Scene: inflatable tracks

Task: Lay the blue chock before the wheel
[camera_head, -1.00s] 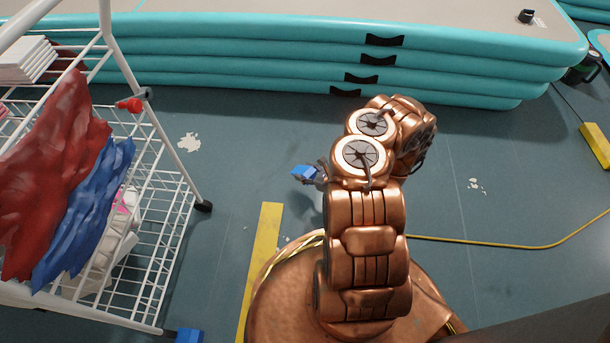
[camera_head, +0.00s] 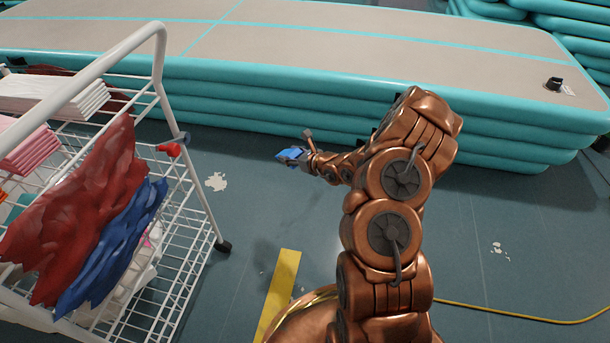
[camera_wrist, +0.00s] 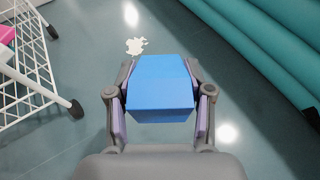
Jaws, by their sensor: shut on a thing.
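The blue chock (camera_head: 289,154) is a small blue block. My gripper (camera_head: 303,160) is shut on it and holds it in the air in front of the teal mat stack. In the wrist view the chock (camera_wrist: 161,90) sits between the two purple-padded fingers (camera_wrist: 160,115). The white wire cart has a dark wheel (camera_head: 222,246) at its right corner, left of and below the chock in the head view. That wheel also shows in the wrist view (camera_wrist: 76,110), left of the chock and apart from it.
The wire cart (camera_head: 187,230) carries red and blue cloths and stands at the left. The teal inflatable stack (camera_head: 260,105) runs across the back. A yellow strip (camera_head: 280,292) and a yellow cable (camera_head: 520,316) lie on the floor. Floor between cart and stack is clear.

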